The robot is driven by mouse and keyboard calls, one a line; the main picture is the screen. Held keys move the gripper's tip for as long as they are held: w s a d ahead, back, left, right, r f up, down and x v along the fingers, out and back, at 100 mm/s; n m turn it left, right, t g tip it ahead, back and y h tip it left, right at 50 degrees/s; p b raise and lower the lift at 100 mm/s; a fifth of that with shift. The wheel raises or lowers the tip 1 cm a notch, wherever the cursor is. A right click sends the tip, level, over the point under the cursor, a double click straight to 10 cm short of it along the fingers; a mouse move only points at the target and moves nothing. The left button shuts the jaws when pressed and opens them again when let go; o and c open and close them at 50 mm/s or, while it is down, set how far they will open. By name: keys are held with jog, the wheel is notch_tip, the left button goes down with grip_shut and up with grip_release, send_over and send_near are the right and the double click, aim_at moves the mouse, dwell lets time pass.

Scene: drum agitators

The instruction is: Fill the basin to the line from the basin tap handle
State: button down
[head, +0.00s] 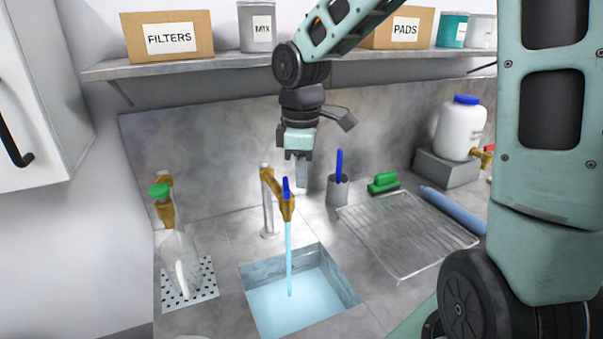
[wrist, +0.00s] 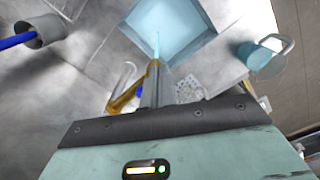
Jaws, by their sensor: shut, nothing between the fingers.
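The basin (head: 352,291) is set into the counter and holds light blue water. A water stream (head: 289,250) runs down into it from the brass basin tap (head: 270,183). The blue basin tap handle (head: 286,187) stands upright on top of the tap. My gripper (head: 302,185) is shut and empty, pointing down just behind and right of the handle; I cannot tell whether it touches it. In the wrist view, the closed fingers (wrist: 154,78) overlap the brass tap (wrist: 122,103), with the basin (wrist: 205,22) beyond. I cannot make out the fill line.
A green-handled tap (head: 159,191) stands over a clear jug (head: 178,262) on the left. A grey cup with a blue stick (head: 338,190), a green brush (head: 383,183) and a wire rack (head: 405,235) lie to the right. A shelf (head: 195,67) runs above.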

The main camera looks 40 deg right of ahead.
notch_tip(320, 180, down, 3)
jog(key=shift+b, duration=0.75)
dwell(5.2)
